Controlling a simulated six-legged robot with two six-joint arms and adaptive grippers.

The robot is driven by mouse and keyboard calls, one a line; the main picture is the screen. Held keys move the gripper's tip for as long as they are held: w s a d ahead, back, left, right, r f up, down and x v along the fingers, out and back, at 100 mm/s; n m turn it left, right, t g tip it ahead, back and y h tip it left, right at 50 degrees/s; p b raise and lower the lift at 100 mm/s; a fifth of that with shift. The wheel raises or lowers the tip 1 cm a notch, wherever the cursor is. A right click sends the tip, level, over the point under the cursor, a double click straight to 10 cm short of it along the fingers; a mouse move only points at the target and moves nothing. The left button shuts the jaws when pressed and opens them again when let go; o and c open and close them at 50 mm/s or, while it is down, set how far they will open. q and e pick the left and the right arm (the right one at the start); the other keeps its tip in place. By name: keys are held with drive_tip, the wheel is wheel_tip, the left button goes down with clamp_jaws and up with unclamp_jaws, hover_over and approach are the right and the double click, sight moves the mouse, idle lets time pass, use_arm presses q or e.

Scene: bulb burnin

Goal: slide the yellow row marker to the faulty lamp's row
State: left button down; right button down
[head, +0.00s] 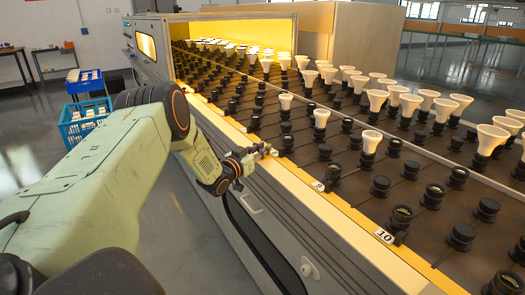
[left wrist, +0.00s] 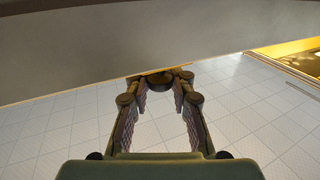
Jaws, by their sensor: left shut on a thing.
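My left gripper (head: 262,153) is at the near edge of the lamp bench, shut on a small piece that the fingers mostly hide. In the left wrist view, the fingertips (left wrist: 160,82) close around a dark rounded piece with a thin yellow edge (left wrist: 155,71) behind it; I take this to be the yellow row marker. White lamps (head: 371,141) stand in rows of black sockets (head: 402,216), many of them empty. None of the lamps in the open rows looks lit, and I cannot tell which one is faulty. My right gripper is not in view.
A yellow strip (head: 345,209) runs along the bench's near edge, with row labels 9 (head: 318,186) and 10 (head: 384,236). An open, yellow-lit chamber (head: 235,30) covers the far end. Blue crates (head: 84,120) stand on the floor at left.

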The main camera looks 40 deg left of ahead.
use_arm(q)
drive_tip(key=shift+s+a+f, duration=0.15)
drive_tip(key=shift+f, duration=0.1)
drive_tip(key=c, duration=1.7)
unclamp_jaws()
drive_tip(key=o, duration=0.5)
drive_tip(key=shift+s+r, duration=0.1)
drive_tip(key=shift+r, duration=0.1)
drive_tip(key=shift+w, duration=0.2)
drive_tip(key=shift+s, duration=0.45)
drive_tip(key=s, duration=1.1)
drive_tip(key=shift+d, duration=0.45)
